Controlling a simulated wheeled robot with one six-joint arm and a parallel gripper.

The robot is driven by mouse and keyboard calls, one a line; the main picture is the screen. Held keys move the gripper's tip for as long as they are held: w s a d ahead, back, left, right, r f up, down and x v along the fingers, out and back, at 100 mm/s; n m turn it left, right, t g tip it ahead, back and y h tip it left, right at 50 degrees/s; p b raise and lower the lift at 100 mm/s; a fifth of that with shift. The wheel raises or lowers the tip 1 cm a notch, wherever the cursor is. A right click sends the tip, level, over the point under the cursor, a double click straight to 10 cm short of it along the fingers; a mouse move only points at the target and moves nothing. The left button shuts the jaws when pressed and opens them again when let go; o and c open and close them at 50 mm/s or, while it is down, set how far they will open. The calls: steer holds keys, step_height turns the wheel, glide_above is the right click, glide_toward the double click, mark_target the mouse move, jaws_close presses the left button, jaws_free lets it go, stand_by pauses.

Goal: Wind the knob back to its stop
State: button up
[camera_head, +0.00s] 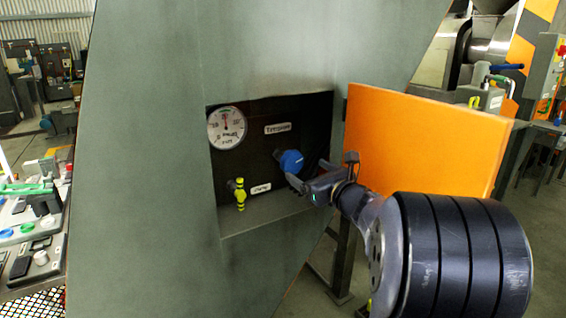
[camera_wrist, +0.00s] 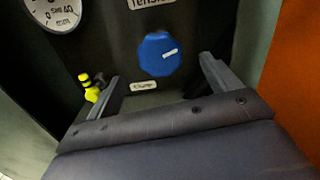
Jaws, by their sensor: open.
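The blue knob (camera_head: 290,161) sits on the dark panel inside a recess, below and right of a label plate. In the wrist view the knob (camera_wrist: 158,54) faces me, and its white mark points to the right and slightly up. My gripper (camera_head: 291,178) is at the recess, close to the knob in the head view. In the wrist view my gripper's two fingers (camera_wrist: 159,68) are spread wide, one on each side of the knob, with nothing between them. Whether a finger touches the knob I cannot tell.
A round gauge (camera_head: 227,127) is at the panel's upper left. A yellow valve handle (camera_head: 240,195) sticks out at the lower left, beside a small label (camera_head: 261,188). An open orange door (camera_head: 424,140) stands right of the recess, near my arm. The recess has a grey ledge (camera_head: 262,222) below.

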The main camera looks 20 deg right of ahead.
mark_target(294, 163)
steer(key=w, duration=0.3)
steer(key=w+a, duration=0.1)
steer(key=w, duration=0.2)
steer(key=w+a, duration=0.1)
steer(key=w, duration=0.3)
steer(key=shift+c, duration=0.3)
steer(key=shift+s, duration=0.1)
steer(key=c, duration=0.9)
